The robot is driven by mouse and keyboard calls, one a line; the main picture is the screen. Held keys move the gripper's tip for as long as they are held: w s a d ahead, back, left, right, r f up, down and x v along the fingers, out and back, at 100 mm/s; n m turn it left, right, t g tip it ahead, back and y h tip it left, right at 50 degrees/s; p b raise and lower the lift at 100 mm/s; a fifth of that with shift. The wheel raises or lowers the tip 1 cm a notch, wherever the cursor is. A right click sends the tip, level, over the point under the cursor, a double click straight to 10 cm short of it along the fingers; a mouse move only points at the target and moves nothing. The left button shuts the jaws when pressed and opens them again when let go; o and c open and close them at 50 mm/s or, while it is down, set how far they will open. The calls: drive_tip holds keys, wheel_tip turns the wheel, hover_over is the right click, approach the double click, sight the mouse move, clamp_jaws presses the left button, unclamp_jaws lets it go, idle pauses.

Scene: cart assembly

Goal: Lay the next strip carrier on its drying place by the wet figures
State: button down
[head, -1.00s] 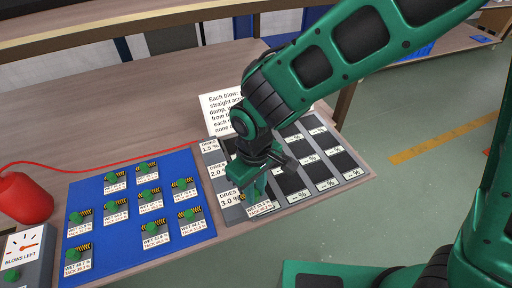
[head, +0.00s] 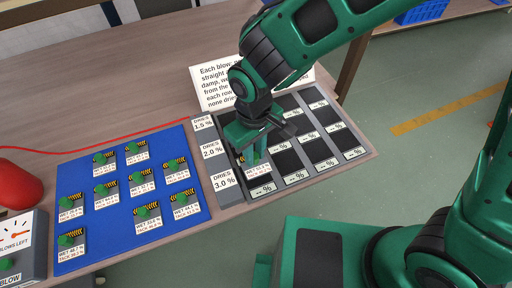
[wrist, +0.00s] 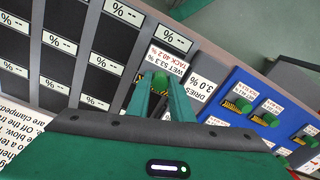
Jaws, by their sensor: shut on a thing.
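My gripper (head: 254,154) is shut on the green knob of a strip carrier (head: 258,171). In the wrist view my fingers (wrist: 163,90) pinch the knob, and the carrier's label (wrist: 168,65) reads about WET 53.3 %, TACK 40.2 %. The carrier is over the leftmost cell of the front row, marked DRIES 3.0 % (head: 223,180), on the grey drying board (head: 215,165). I cannot tell whether it touches the board. The cell's plate (head: 263,189) in front reads "-- %". The other visible cells look empty; my gripper hides part of the left column.
Several strip carriers with green knobs stand on the blue mat (head: 110,225) to the left. A gauge box marked BLOWS LEFT (head: 22,245) and a red bulb (head: 18,183) with a red hose are at far left. A printed card (head: 212,88) stands behind the board.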

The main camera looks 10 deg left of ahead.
sight(255, 164)
drive_tip(key=shift+d+f, duration=0.1)
drive_tip(key=shift+f, duration=1.8)
drive_tip(key=shift+f, duration=0.7)
drive_tip(key=c, duration=1.5)
unclamp_jaws()
drive_tip(key=shift+r, duration=0.15)
wheel_tip(255, 164, up, 10)
drive_tip(key=shift+r, duration=0.25)
